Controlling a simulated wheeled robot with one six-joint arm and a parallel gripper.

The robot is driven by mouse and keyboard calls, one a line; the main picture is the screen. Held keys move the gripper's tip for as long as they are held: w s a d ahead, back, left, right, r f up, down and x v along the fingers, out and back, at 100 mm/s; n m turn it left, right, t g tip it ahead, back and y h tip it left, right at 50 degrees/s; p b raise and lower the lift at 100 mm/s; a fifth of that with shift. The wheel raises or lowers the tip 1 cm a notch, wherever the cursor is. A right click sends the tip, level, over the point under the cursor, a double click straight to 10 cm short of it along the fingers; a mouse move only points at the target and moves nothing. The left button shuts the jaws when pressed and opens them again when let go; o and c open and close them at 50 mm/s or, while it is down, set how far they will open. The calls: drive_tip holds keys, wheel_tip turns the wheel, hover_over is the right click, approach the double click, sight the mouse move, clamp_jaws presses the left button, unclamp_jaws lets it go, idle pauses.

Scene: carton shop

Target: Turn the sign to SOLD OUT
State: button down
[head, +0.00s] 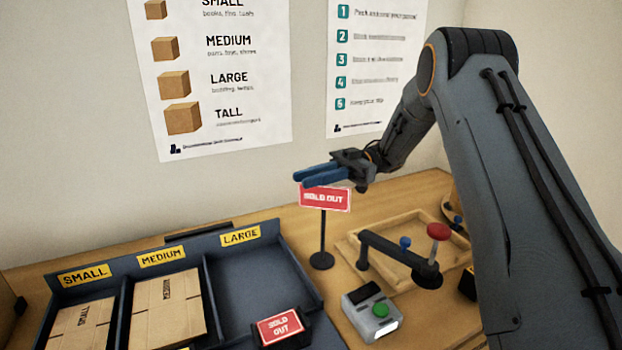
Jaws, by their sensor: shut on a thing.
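A red sign (325,199) with white SOLD OUT lettering stands on a thin dark post with a round base, behind the grey box. Its SOLD OUT face is toward me, slightly tilted in the picture. My gripper (301,178) has blue fingers that lie across the sign's top edge and are shut on it. The fingers hide the sign's upper edge, and its back face is not visible.
A dark bin rack (222,238) at left holds flat cartons under SMALL and MEDIUM; LARGE is empty. A red SOLD OUT plate (280,327) stands at its front. A grey box with a green button (372,311) and a red-knobbed lever (438,232) are to the right.

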drive_tip(key=c, duration=1.6)
unclamp_jaws()
drive_tip(key=shift+a+r, duration=0.1)
wheel_tip(320, 180, up, 10)
drive_tip(key=p, duration=1.3)
drive_tip(key=shift+s, duration=0.1)
